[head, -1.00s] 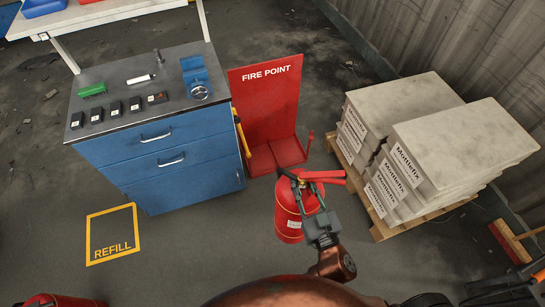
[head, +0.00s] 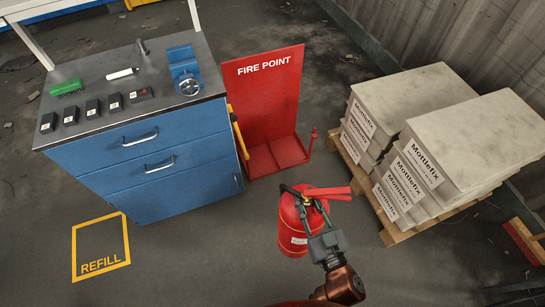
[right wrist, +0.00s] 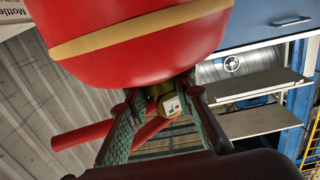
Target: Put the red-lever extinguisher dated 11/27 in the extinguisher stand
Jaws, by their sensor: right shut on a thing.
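A red extinguisher (head: 293,232) with a red lever (head: 327,193), a dark hose and a white label hangs upright in my right gripper (head: 318,222). The gripper is shut around its neck below the lever. In the right wrist view the red body (right wrist: 140,40) with a tan band fills the top, and the fingers (right wrist: 160,115) close on the neck beside a small gauge. The label's date is too small to read. The red extinguisher stand (head: 270,105), marked FIRE POINT, is beyond the extinguisher, its base (head: 276,157) empty. My left gripper is not in view.
A blue cabinet (head: 150,165) with a vise (head: 184,75) on top adjoins the stand on the left. A pallet (head: 395,235) of Mottlefix boxes (head: 450,120) stands to the right. A yellow REFILL square (head: 100,247) marks the floor. Floor before the stand is clear.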

